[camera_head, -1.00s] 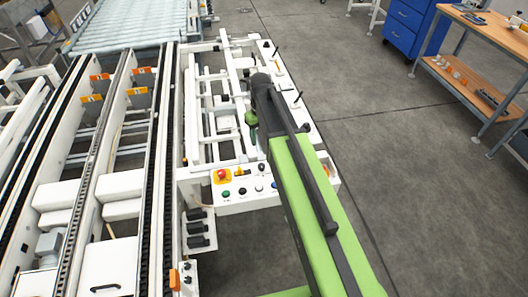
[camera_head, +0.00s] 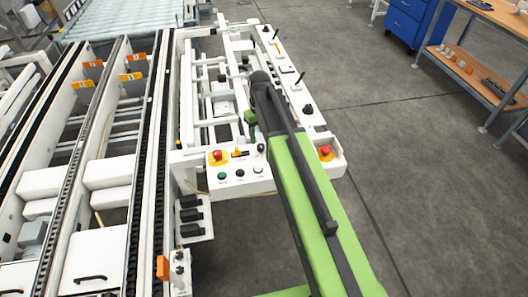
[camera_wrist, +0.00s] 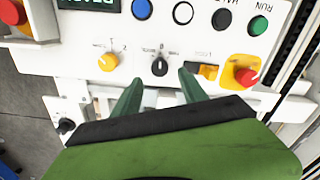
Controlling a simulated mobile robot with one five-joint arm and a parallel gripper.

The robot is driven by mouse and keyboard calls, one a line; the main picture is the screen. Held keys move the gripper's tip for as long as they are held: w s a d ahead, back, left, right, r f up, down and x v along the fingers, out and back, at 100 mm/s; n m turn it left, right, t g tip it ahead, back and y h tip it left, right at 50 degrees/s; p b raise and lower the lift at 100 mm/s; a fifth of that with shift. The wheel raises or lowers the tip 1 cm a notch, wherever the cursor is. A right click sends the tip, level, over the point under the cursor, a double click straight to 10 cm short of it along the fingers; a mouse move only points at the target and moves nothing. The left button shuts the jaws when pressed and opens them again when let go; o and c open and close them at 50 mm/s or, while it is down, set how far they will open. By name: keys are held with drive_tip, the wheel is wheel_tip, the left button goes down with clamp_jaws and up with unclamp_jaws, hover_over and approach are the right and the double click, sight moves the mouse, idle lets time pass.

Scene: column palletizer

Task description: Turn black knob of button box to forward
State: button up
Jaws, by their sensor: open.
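The white button box (camera_head: 205,185) stands below and just left of my arm in the head view. Its black knob (camera_head: 261,148) sits at the right of its top row; in the wrist view the black knob (camera_wrist: 160,66) shows near the centre, with a pale mark on its face. Lettering around it is too small to read surely. My gripper (camera_wrist: 160,79) is open and empty, its green fingers reaching toward the knob, one on each side in the picture. I cannot tell how far above it they are. My gripper (camera_head: 250,119) is partly hidden by the arm in the head view.
Beside the knob are a yellow knob (camera_wrist: 107,61), an orange switch (camera_wrist: 207,72) and a red emergency stop (camera_wrist: 247,77). A row of buttons, blue, white, black and green, lies above them in the wrist view. Conveyor rails (camera_head: 145,150) run at left; open floor lies right.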

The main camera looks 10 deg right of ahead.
sight(260, 145)
wheel_tip(260, 145, down, 5)
drive_tip(key=b, duration=0.3)
drive_tip(key=shift+r, duration=0.1)
drive_tip(key=shift+c, duration=0.4)
